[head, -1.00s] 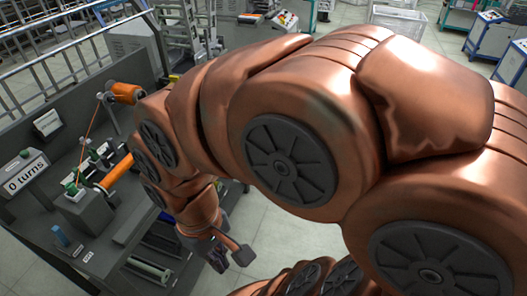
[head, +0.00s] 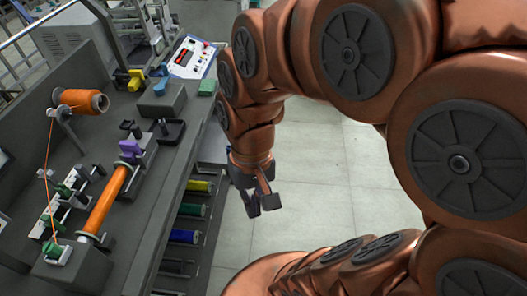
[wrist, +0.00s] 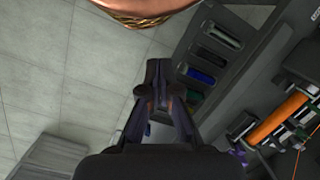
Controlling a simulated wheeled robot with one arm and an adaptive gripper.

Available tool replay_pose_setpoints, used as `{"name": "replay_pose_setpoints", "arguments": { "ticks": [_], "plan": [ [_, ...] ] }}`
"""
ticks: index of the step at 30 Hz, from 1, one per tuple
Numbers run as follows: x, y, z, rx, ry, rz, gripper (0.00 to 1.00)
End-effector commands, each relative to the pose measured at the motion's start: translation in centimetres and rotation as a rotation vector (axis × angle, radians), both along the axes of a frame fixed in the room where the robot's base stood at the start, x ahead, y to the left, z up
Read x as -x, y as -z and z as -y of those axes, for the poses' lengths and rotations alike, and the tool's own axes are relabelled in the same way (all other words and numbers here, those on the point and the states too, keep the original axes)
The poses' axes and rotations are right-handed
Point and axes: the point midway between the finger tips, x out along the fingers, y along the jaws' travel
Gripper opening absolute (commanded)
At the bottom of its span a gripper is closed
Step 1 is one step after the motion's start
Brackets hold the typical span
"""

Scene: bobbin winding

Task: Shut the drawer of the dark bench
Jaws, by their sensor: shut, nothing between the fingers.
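The dark bench (head: 165,205) fills the left of the head view. Its drawer (head: 208,238) shows low along the bench's right side, standing out from under the top. Several coloured rolls lie in it, yellow, green and blue among them. In the wrist view the drawer (wrist: 184,62) is right of the fingers, with the rolls in a row. My gripper (head: 262,203) is shut and empty, pointing down, to the right of the drawer and apart from it in the head view. In the wrist view the gripper (wrist: 157,72) is in the middle. The drawer's near end is partly cut off in the head view.
On the bench top are an orange spool (head: 82,101), a long orange roller (head: 110,195) and green clamps with an orange thread. A control box (head: 188,57) stands at the back. Bare tiled floor (head: 320,180) lies right of my gripper.

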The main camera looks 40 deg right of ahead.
Motion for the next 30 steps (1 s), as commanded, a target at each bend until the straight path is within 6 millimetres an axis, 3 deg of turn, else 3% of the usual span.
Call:
{"name": "replay_pose_setpoints", "arguments": {
  "ticks": [1,8,14,20,24,30],
  "plan": [
    [-1.4,1.4,0.1,-0.026,0.076,-0.010,0.00],
    [-7.9,4.0,1.4,-0.142,0.433,-0.042,0.00],
    [-13.5,6.7,4.6,-0.249,0.759,-0.082,0.00],
    [-18.3,10.0,10.0,-0.363,1.100,-0.133,0.00],
    [-20.8,12.7,15.0,-0.446,1.347,-0.177,0.00],
    [-22.7,16.9,23.0,-0.560,1.680,-0.241,0.00]
  ]
}}
